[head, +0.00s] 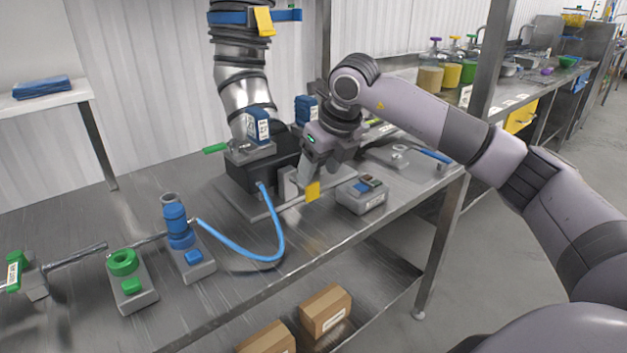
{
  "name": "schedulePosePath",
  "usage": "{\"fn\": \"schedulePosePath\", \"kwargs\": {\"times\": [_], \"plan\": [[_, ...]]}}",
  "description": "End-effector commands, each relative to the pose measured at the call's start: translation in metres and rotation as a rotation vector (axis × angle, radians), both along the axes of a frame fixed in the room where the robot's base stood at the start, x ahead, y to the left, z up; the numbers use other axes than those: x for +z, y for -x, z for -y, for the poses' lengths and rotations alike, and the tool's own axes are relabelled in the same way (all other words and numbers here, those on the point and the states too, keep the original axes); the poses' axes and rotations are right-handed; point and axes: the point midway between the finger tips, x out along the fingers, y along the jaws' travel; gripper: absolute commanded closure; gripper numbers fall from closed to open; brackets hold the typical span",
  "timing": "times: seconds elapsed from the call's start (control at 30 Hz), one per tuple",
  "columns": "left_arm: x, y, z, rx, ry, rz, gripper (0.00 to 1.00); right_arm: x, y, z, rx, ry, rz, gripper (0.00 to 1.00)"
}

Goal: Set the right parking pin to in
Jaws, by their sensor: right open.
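My right gripper (306,174) reaches in from the right and points down over the steel bench, at the front right of the black block (250,175). It is open. A grey upright bracket (288,184) stands just left of its fingers, and a yellow tag (313,191) shows at the fingertips. I cannot tell whether the fingers touch either one. The right parking pin cannot be made out clearly; the gripper and wrist cover part of this spot. A green handle (215,148) sticks out at the left of the block. My left gripper is not in view.
A grey box with buttons (361,196) stands close right of the gripper. A blue hose (270,256) loops across the bench in front. A blue fitting (178,225) and a green ring fixture (123,262) stand at left. A ribbed metal duct (243,85) rises behind.

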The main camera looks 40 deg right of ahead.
Motion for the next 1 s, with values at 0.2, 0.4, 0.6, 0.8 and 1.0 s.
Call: {"fn": "schedulePosePath", "kwargs": {"times": [0.2, 0.4, 0.6, 0.8, 1.0], "plan": [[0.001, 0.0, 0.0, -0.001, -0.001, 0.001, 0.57, -0.029, -0.012, -0.002, 0.003, -0.002, -0.001, 0.38], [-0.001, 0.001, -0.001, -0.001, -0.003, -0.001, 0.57, -0.038, -0.016, -0.002, 0.003, -0.003, 0.0, 0.38], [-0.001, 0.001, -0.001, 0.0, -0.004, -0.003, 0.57, -0.038, -0.016, -0.002, 0.004, -0.003, 0.001, 0.38], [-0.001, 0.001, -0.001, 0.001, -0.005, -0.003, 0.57, -0.038, -0.015, -0.002, 0.004, -0.003, 0.001, 1.0], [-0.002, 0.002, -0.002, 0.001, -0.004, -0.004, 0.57, -0.038, -0.015, -0.003, 0.004, -0.003, 0.001, 1.0]]}}
